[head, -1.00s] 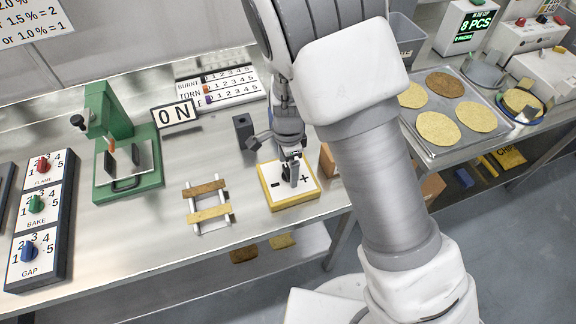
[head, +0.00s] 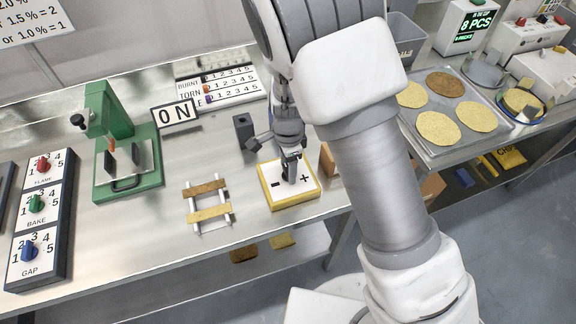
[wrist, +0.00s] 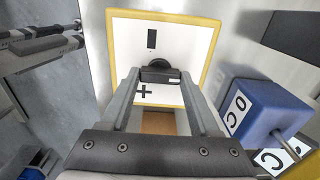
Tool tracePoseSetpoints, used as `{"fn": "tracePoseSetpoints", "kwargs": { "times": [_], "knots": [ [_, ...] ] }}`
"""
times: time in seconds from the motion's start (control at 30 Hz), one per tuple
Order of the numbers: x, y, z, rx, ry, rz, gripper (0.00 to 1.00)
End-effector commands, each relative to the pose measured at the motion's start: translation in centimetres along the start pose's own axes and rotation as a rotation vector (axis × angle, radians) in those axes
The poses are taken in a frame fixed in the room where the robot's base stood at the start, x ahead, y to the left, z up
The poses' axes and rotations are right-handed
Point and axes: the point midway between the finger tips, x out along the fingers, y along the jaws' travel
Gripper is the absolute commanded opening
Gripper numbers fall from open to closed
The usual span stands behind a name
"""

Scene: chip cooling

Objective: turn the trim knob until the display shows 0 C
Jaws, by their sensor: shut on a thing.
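The trim knob (wrist: 158,64) is dark and round and stands on a white plate with a yellow border (wrist: 196,35). A minus and a plus mark the plate. In the head view, the plate (head: 305,196) lies on the steel bench. My gripper (head: 290,170) reaches down to the plate's middle and is shut on the knob. In the wrist view, the two fingers of my gripper (wrist: 160,77) flank the knob and partly cover it. A blue box (wrist: 250,105) beside the plate has white faces with characters like 0 and C, seen at a slant.
A small rack with two strips (head: 208,203) stands left of the plate. Farther left are a green press (head: 125,160) and a panel of selector knobs (head: 38,220). A dark block (head: 243,130) stands behind the plate. A tray of round chips (head: 455,145) is at right.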

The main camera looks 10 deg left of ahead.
Motion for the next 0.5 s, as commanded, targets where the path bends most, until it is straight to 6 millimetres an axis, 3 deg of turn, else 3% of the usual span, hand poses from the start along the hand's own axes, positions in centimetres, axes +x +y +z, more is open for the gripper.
{"fn": "tracePoseSetpoints", "kwargs": {
  "times": [0.27,0.5],
  "knots": [
    [0.04,-0.04,-0.06,-0.098,0.000,-0.001,0.07],
    [0.09,-0.07,-0.02,-0.290,-0.001,-0.002,0.07]
  ]
}}
